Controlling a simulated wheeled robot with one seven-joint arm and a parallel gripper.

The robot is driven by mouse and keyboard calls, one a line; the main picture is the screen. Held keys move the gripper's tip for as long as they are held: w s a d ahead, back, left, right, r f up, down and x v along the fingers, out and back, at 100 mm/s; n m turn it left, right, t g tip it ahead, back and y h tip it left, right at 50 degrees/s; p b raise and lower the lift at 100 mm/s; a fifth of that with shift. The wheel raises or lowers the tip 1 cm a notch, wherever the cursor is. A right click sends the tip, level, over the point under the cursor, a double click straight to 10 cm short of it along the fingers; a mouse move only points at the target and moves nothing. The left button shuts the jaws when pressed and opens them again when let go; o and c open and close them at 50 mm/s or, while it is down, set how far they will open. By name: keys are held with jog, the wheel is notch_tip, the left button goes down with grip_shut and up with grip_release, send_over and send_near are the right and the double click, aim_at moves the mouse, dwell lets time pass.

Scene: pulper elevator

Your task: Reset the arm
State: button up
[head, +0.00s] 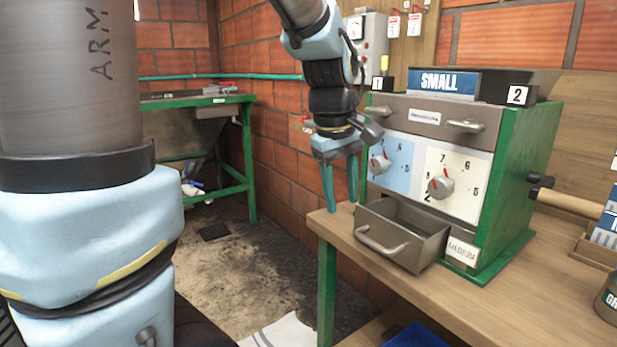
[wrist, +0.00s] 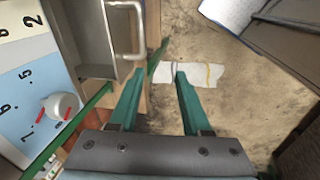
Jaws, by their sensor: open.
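My gripper (head: 341,182) hangs pointing down in the head view, at the left front of the green and grey machine (head: 512,180). Its two teal fingers are apart with nothing between them. In the wrist view the open fingers (wrist: 158,98) reach over the table edge and the floor. My arm is bent down from the top of the head view. The left dial (head: 380,163) on the blue panel is close to the right of my gripper. The open metal drawer (head: 402,232) is below and to the right of the fingers.
The wooden table (head: 500,305) carries the machine. A wooden handle (head: 570,202) sticks out at its right side. A green bench (head: 200,100) stands at the back left by the brick wall. Bare floor (head: 240,275) lies left of the table, with a white cloth (head: 282,332) on it.

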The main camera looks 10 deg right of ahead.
jog(key=a+f+m+p, duration=0.1)
jog(key=a+f+m, duration=0.2)
jog(key=a, duration=0.6)
jog(key=s+a+f+m+y+p, duration=0.1)
jog(key=a+f+m, duration=0.1)
jog(key=a+f, duration=0.3)
jog(key=a, duration=0.4)
jog(key=shift+s+a+f+m+y, duration=0.15)
jog(key=shift+a+f+m+y, duration=0.15)
jog(key=shift+f+m, duration=0.1)
dwell(0.6)
